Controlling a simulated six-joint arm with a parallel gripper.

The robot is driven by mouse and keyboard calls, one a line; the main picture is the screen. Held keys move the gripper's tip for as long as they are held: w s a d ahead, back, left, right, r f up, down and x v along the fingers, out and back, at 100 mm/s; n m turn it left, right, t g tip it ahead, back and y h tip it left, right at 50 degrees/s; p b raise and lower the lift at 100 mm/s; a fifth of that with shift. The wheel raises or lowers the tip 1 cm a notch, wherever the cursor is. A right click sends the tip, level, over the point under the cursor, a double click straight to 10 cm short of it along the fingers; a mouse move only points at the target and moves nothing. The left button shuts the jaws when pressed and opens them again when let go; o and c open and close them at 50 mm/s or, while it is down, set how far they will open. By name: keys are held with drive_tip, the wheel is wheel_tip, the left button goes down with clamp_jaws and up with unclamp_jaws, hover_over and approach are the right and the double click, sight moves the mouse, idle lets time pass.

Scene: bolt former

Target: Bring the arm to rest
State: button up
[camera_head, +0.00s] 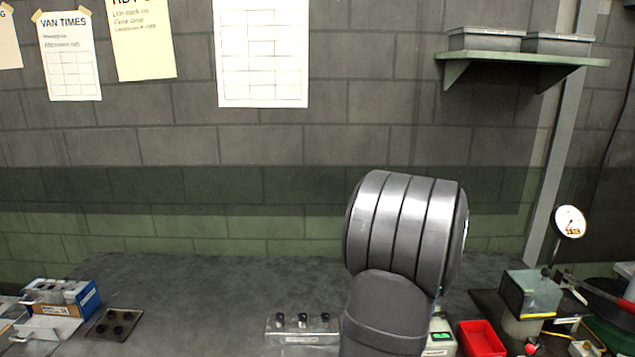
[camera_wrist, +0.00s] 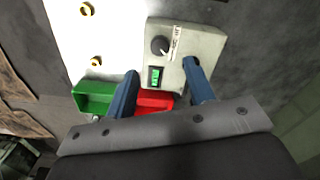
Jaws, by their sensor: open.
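My gripper (camera_wrist: 160,92) shows in the wrist view with its two blue fingers apart and nothing between them. Behind and between the fingers is a grey control box (camera_wrist: 185,45) with a black knob and a green lit display. I cannot tell how far the fingers are from it. In the head view my arm (camera_head: 405,230) rises from the lower middle in front of the bench, and its bulky silver joint hides part of the bench and wall. The gripper itself does not show there.
A red bin (camera_head: 482,338) stands right of my arm, with a machine block (camera_head: 530,293) and dial gauge (camera_head: 569,222) farther right. A metal bar with black knobs (camera_head: 302,328) lies left of the arm. A blue box (camera_head: 62,297) is far left. The bench middle-left (camera_head: 200,290) is clear.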

wheel_tip(320, 180, up, 10)
drive_tip(key=r, duration=0.1)
wheel_tip(320, 180, down, 18)
drive_tip(key=shift+r, duration=0.1)
drive_tip(key=shift+f, duration=0.3)
drive_tip(key=n, duration=0.4)
wheel_tip(320, 180, up, 17)
drive_tip(key=w+n+g, duration=0.1)
drive_tip(key=n, duration=0.2)
drive_tip(key=w+a+n, duration=0.1)
drive_tip(key=w+n, duration=0.1)
drive_tip(key=n, duration=0.1)
drive_tip(key=w+n+g+h, duration=0.1)
drive_tip(key=n, duration=0.2)
drive_tip(key=shift+w+a+f+g, duration=0.1)
drive_tip(key=shift+w+a+g, duration=0.1)
drive_tip(key=shift+g, duration=0.1)
